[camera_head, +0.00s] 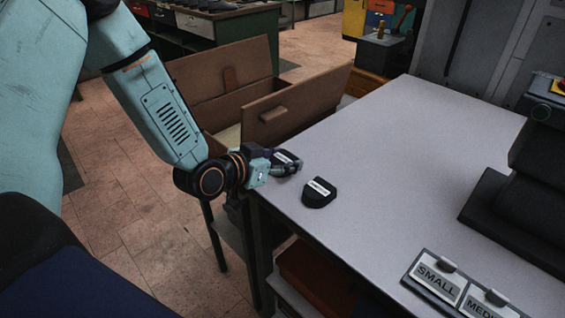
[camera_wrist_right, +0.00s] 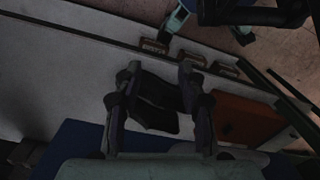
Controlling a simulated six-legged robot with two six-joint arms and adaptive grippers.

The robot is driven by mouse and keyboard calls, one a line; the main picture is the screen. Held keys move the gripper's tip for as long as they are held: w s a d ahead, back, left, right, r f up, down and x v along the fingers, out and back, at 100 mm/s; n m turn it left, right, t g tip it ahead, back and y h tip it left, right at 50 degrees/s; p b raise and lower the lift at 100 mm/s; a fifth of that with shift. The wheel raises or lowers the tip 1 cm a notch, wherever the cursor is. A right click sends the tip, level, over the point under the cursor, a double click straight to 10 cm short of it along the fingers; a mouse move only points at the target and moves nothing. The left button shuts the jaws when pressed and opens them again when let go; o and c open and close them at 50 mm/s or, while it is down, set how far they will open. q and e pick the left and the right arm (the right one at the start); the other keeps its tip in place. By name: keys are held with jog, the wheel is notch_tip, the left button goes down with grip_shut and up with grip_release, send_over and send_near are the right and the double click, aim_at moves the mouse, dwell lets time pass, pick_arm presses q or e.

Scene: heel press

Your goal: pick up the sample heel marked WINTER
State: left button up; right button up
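Two black heels with white labels are at the near left of the grey table (camera_head: 420,150) in the head view. One heel (camera_head: 319,194) lies flat and apart from the gripper; its label is too small to read. The other heel (camera_head: 289,157) is right at my left gripper (camera_head: 286,167), partly hidden by the fingers, its label unreadable too. I cannot tell whether the fingers grip it. My right gripper (camera_wrist_right: 156,75) shows in the right wrist view with its fingers wide apart; dark shapes lie behind the gap, and I cannot tell what they are.
SMALL (camera_head: 437,279) and partly visible MEDI (camera_head: 482,306) plates are at the table's near edge. A black machine (camera_head: 520,195) stands at right. An open brown wooden box (camera_head: 296,108) is behind my left gripper. An orange-brown bin (camera_head: 312,278) sits below the table. The table's middle is clear.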

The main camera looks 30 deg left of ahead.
pick_arm(q)
jog(key=shift+w+a+f, duration=0.15)
jog(key=shift+f, duration=0.05)
jog(key=c, duration=0.4)
jog(key=shift+c, duration=1.1)
jog(key=shift+r, duration=0.15)
